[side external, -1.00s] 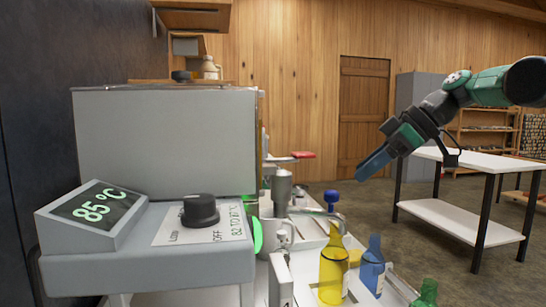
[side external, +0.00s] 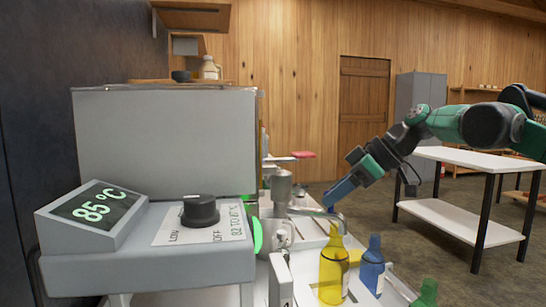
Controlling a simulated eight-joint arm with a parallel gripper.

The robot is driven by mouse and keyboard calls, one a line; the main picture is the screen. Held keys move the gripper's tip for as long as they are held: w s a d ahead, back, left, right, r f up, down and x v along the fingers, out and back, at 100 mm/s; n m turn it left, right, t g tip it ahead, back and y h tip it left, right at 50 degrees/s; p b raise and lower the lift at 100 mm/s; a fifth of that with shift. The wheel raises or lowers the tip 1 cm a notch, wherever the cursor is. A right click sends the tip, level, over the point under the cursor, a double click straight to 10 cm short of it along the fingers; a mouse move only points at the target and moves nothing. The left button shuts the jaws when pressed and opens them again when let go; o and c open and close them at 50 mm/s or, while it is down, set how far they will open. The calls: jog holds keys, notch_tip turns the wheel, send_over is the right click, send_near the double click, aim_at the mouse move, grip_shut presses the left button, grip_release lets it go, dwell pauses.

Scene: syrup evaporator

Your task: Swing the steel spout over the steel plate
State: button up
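The steel spout (side external: 322,213) is a thin curved pipe reaching right from a steel upright fitting (side external: 283,190) beside the evaporator. Its outer end bends down just behind the neck of the yellow bottle. My gripper (side external: 328,204) slants down from the upper right, its blue fingers ending at or just above the spout's outer part. I cannot tell whether they touch it. The fingers show side-on as one bar, so their gap is hidden. I cannot make out the steel plate for certain.
A yellow bottle (side external: 333,268), a blue bottle (side external: 372,265) and a green bottle (side external: 427,293) stand close below my gripper. The evaporator's control box (side external: 150,255) reads 85 °C. A white table (side external: 465,165) stands at the right, with open floor before it.

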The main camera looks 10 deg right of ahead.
grip_shut()
jog(key=shift+w+d, duration=0.25)
jog(key=shift+w, duration=0.25)
jog(key=shift+w+d, duration=0.25)
jog(key=shift+w, duration=0.2)
jog(key=shift+o, duration=2)
grip_release()
jog(key=shift+v, duration=2.5)
